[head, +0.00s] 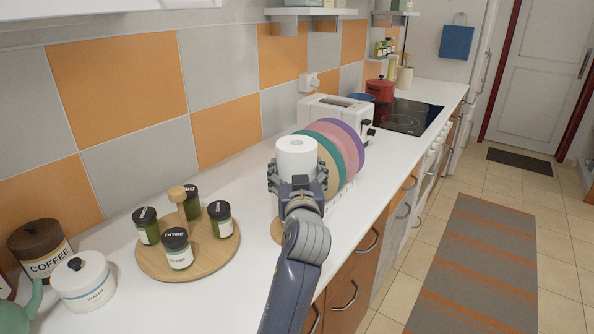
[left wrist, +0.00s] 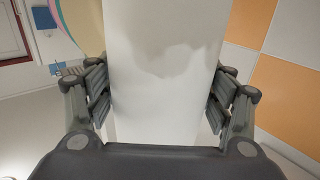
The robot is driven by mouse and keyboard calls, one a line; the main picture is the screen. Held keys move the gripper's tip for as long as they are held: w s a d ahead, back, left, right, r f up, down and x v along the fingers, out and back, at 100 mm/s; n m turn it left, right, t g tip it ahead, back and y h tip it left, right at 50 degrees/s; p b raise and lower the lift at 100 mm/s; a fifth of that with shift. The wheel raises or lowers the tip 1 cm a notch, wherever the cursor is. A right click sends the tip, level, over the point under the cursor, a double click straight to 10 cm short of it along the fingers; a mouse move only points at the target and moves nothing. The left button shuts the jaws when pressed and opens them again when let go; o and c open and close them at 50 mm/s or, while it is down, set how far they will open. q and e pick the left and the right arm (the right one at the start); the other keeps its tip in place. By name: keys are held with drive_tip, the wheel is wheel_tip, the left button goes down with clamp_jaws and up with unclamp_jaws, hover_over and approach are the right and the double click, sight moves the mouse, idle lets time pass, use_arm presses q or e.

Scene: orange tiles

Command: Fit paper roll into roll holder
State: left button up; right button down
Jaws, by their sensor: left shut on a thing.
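The white paper roll (head: 297,157) is upright in my left gripper (head: 297,182), its top end with the core hole facing up. In the left wrist view the roll (left wrist: 160,75) fills the space between the fingers, which press on both sides of it. A small part of a round wooden base (head: 276,231) shows on the counter below and left of the gripper. It may be the roll holder; the rest is hidden behind my gripper and arm. I cannot tell whether the roll touches it or is apart. My right gripper is not in view.
Colored plates (head: 347,143) stand in a rack just behind the roll, close to it. A white toaster (head: 318,108) is beyond them. A round wooden tray (head: 150,262) with spice jars is to the left. The white counter (head: 250,190) between is clear.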

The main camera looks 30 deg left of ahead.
use_arm(q)
drive_tip(key=shift+d+f+b, duration=0.1)
drive_tip(key=shift+f+b, duration=1.2)
drive_tip(key=shift+f, duration=0.4)
drive_tip(key=o, duration=1.2)
drive_tip(key=shift+r, duration=0.1)
drive_tip(key=shift+o, duration=0.2)
drive_tip(key=shift+s, duration=0.1)
drive_tip(key=v, duration=0.8)
drive_tip(key=shift+d, duration=0.2)
drive_tip(key=p+x, duration=0.1)
drive_tip(key=x, duration=0.7)
drive_tip(key=shift+a+r, duration=0.2)
drive_tip(key=shift+r, duration=0.3)
